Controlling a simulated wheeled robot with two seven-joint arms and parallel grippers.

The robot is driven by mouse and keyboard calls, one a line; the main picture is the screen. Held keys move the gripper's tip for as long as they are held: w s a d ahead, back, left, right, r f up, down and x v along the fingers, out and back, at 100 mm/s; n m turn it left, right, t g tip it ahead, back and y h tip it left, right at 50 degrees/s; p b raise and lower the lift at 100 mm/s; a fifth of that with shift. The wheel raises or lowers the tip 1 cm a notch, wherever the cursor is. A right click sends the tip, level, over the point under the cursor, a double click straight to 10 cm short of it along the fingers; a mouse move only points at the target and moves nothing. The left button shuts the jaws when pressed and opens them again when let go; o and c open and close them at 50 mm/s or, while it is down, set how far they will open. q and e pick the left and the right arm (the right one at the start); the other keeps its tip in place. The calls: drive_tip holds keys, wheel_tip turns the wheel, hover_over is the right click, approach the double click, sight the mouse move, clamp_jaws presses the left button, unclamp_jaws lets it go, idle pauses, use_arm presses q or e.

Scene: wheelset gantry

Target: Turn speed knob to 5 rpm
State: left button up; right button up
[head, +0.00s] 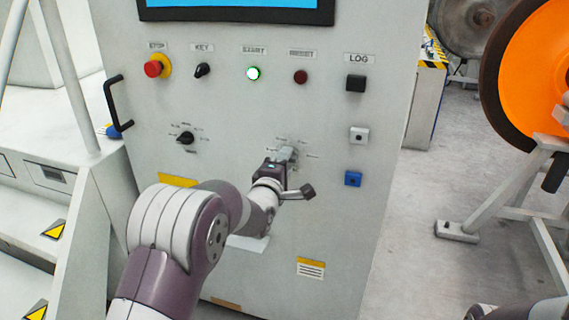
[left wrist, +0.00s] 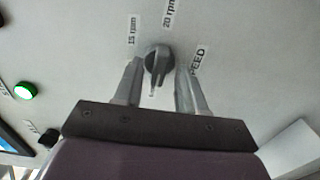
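The speed knob (left wrist: 157,60) is a grey rotary knob on the light panel. In the left wrist view it has a "15 rpm" label to its left, a "20 rpm" label above and a partly covered "SPEED" label to its right. My left gripper (left wrist: 160,80) is open, with one finger on each side of the knob and small gaps visible. In the head view my left gripper (head: 286,158) is at the panel and covers the knob. I cannot read clearly which mark the knob points to. My right gripper is out of view.
The cabinet carries a red stop button (head: 154,68), a key switch (head: 202,70), a lit green button (head: 253,73), another selector knob (head: 186,138) and a blue button (head: 353,178). An orange wheel (head: 545,70) on a stand is at right. The floor between is clear.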

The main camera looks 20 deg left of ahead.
use_arm(q)
drive_tip(key=s, duration=1.2)
drive_tip(key=shift+s+a+p, duration=0.2)
drive_tip(key=shift+s+p, duration=0.15)
